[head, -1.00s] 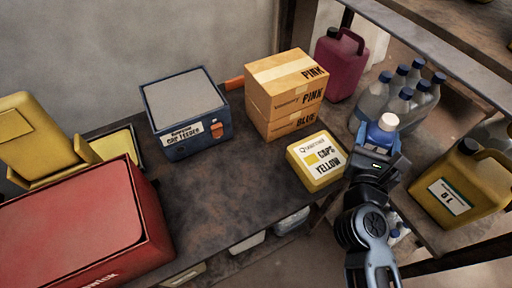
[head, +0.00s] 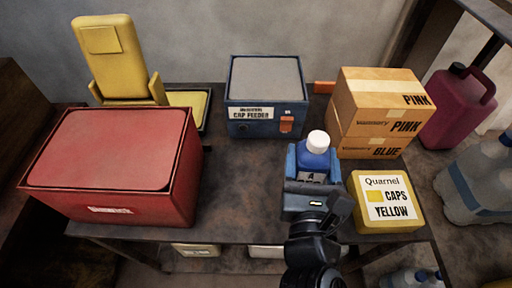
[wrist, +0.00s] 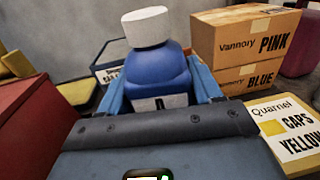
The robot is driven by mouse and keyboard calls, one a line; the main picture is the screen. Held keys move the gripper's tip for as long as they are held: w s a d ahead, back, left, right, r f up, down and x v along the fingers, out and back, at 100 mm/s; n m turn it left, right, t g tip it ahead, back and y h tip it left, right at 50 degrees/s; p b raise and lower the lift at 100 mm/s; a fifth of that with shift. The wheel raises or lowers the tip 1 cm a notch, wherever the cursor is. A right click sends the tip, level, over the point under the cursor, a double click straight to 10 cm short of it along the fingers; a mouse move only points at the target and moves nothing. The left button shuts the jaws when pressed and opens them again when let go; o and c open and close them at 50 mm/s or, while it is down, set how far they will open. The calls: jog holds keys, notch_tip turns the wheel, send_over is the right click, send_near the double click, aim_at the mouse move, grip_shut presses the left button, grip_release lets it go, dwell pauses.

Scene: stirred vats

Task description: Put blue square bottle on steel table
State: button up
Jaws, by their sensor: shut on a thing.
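The blue square bottle (head: 315,155) has a white cap and a pale label with a dark mark. My gripper (head: 312,172) is shut on it and holds it upright. In the wrist view the bottle (wrist: 158,75) sits between the two blue fingers of my gripper (wrist: 160,92). The dark steel table (head: 240,205) lies beneath and behind my gripper in the head view. The bottle's lower part is hidden by my gripper, so I cannot tell whether its base touches the table.
A yellow caps box (head: 388,200) stands close to the right of my gripper. Stacked cardboard boxes (head: 375,115) and a blue cap feeder (head: 265,95) stand behind. A red case (head: 115,165) is at left. Bare tabletop lies between the red case and my gripper.

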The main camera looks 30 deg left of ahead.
jog(key=shift+n+g+y, duration=0.5)
jog(key=shift+n+y, duration=0.1)
jog(key=shift+y, duration=0.3)
jog(key=shift+s+a+f+b, duration=0.35)
jog(key=shift+a+f+b, duration=1.25)
jog(key=shift+a, duration=0.9)
jog(key=shift+s+a+f+b, duration=0.35)
jog(key=shift+a+f+b, duration=0.9)
jog(key=shift+a+f, duration=1)
jog(key=shift+s+a+f+b, duration=0.35)
jog(key=shift+a+f+b, duration=1.15)
jog(key=shift+a, duration=1.2)
jog(key=shift+f, duration=0.1)
jog(key=shift+f, duration=0.15)
jog(key=o, duration=1.3)
jog(key=shift+o, duration=0.2)
